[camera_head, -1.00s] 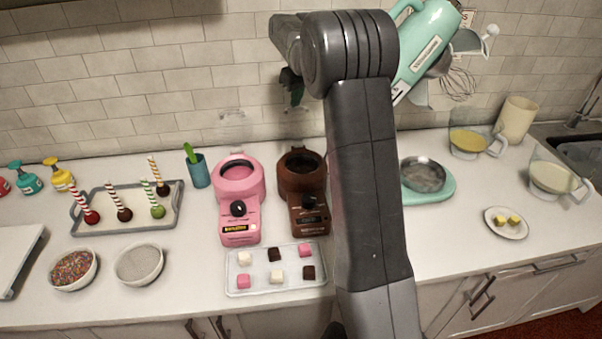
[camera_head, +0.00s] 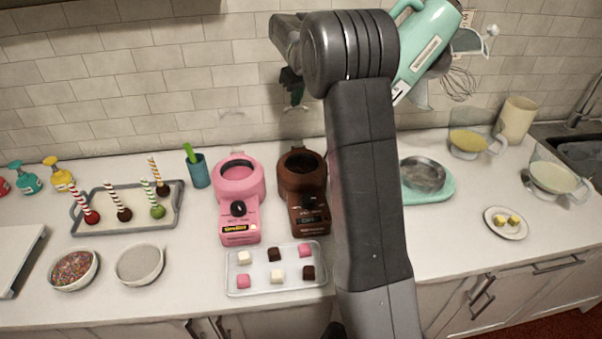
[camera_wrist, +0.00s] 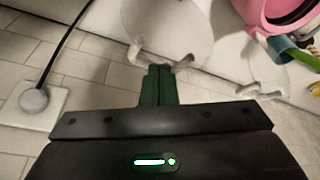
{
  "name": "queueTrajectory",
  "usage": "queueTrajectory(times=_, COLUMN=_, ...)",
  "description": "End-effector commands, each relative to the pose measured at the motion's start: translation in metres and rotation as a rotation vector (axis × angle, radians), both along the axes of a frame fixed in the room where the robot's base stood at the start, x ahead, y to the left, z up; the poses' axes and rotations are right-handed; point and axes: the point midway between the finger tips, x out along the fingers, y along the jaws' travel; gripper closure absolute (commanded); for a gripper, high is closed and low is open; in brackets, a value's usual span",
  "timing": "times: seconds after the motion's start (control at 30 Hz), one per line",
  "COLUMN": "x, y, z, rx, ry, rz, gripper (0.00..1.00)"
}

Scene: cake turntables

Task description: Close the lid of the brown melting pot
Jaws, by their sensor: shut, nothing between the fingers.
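The brown melting pot (camera_head: 303,178) stands on the counter right of the pink melting pot (camera_head: 239,182). Its bowl is open at the top. Its clear lid is hard to make out in the head view; in the wrist view a large translucent lid (camera_wrist: 165,25), apparently the brown pot's, stands raised. My gripper (camera_head: 294,98) is above and behind the brown pot, near the wall, partly hidden by my arm. In the wrist view, the green fingers of my gripper (camera_wrist: 158,68) are together and empty, with tips at the lid's edge. I cannot tell whether they touch it.
A second translucent lid (camera_wrist: 262,72) stands by the pink pot. A tray of candy pieces (camera_head: 276,284) lies in front of the pots. A teal mixer (camera_head: 424,45) is behind my arm on the right. The tiled wall (camera_head: 180,75) is close behind my gripper.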

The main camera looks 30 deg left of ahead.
Motion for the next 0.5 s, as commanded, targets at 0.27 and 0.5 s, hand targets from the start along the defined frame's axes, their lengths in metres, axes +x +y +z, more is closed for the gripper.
queueTrajectory(times=0.27, x=-0.014, y=-0.011, z=0.005, rx=0.001, ry=-0.001, rz=0.001, gripper=1.0)
queueTrajectory(times=0.5, x=-0.025, y=-0.021, z=0.009, rx=0.001, ry=-0.001, rz=0.001, gripper=1.0)
